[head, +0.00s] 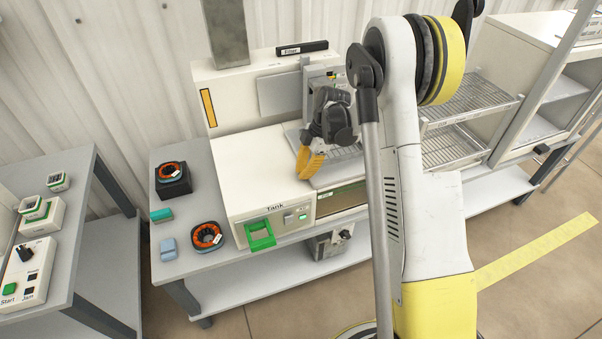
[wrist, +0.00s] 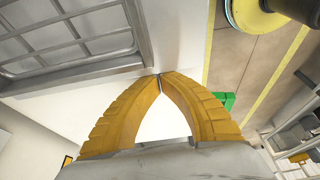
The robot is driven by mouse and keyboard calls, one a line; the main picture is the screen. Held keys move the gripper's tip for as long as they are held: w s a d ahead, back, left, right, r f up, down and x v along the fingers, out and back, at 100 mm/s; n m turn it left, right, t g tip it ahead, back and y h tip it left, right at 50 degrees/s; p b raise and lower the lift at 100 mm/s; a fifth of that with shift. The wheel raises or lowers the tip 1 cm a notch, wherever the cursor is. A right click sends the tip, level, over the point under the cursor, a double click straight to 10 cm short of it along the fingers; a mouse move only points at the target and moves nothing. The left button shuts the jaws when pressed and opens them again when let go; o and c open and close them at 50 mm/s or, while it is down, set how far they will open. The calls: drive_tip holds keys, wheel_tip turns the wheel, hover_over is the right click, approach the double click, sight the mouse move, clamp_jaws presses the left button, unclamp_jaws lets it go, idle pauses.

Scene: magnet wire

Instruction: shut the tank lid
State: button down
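The tank (head: 255,160) is a white cabinet labelled "Tank" on the grey bench. A grey wire grid (head: 345,153) lies in its top, partly behind my arm; it also shows in the wrist view (wrist: 75,43). A light grey flat panel (head: 280,95) stands upright behind the top; I cannot tell for sure whether it is the lid. My gripper (head: 304,176) is low over the white top, left of the grid. In the wrist view its yellow fingers (wrist: 160,76) meet at the tips with nothing between them. Contact with the top cannot be told.
Orange-and-black rings (head: 207,236) and small blocks lie on the bench (head: 180,268) to the left. A side table (head: 85,215) with a control box is further left. Wire shelves (head: 470,100) stand right of my arm.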

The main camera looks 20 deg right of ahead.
drive_tip(key=a, duration=0.4)
drive_tip(key=shift+a+r, duration=0.1)
drive_tip(key=shift+r, duration=0.05)
drive_tip(key=p+v, duration=0.3)
drive_tip(key=v, duration=0.7)
wheel_tip(320, 180, up, 8)
drive_tip(key=m+t+h, duration=0.1)
drive_tip(key=m, duration=0.3)
hover_over(287, 182)
drive_tip(key=s+d, duration=0.2)
drive_tip(key=s, duration=0.3)
drive_tip(key=s+a+r+m+t+h, duration=0.1)
drive_tip(key=s+a+r+m+t, duration=0.1)
drive_tip(key=s+m, duration=0.4)
drive_tip(key=s+a+r+m+t+h, duration=0.1)
drive_tip(key=s+r+m+t, duration=0.3)
drive_tip(key=s, duration=1.1)
wheel_tip(287, 182, up, 2)
drive_tip(key=a+m, duration=0.1)
drive_tip(key=m, duration=0.2)
drive_tip(key=shift+m+h, duration=0.3)
drive_tip(key=shift+h, duration=0.1)
